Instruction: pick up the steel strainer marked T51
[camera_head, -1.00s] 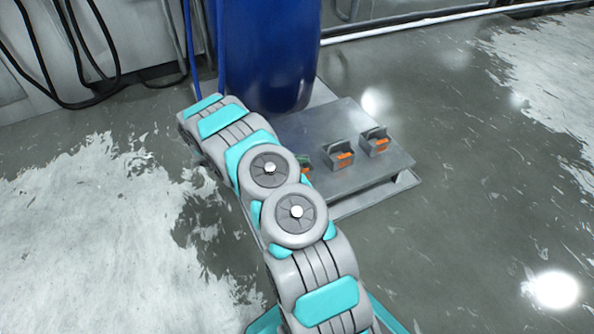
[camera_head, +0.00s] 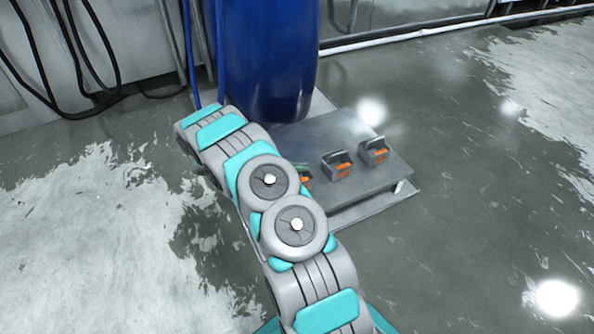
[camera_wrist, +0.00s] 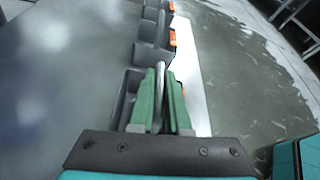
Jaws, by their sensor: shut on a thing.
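My gripper is shown in the wrist view (camera_wrist: 160,100), with its green fingers shut on the upright grey handle (camera_wrist: 159,82) of the nearest steel strainer (camera_wrist: 127,98). That strainer appears to stand at the end of a row on a low metal platform. In the head view it is mostly hidden behind my arm; only an orange bit (camera_head: 306,180) shows. I cannot read a T51 marking on any strainer, or tell whether the held one is lifted.
Two similar strainers with orange labels, a middle one (camera_head: 336,165) and a far one (camera_head: 373,151), stand on the grey platform (camera_head: 365,190). A blue drum (camera_head: 265,70) stands behind. Hoses (camera_head: 75,45) hang at the left wall. The floor to the right is clear.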

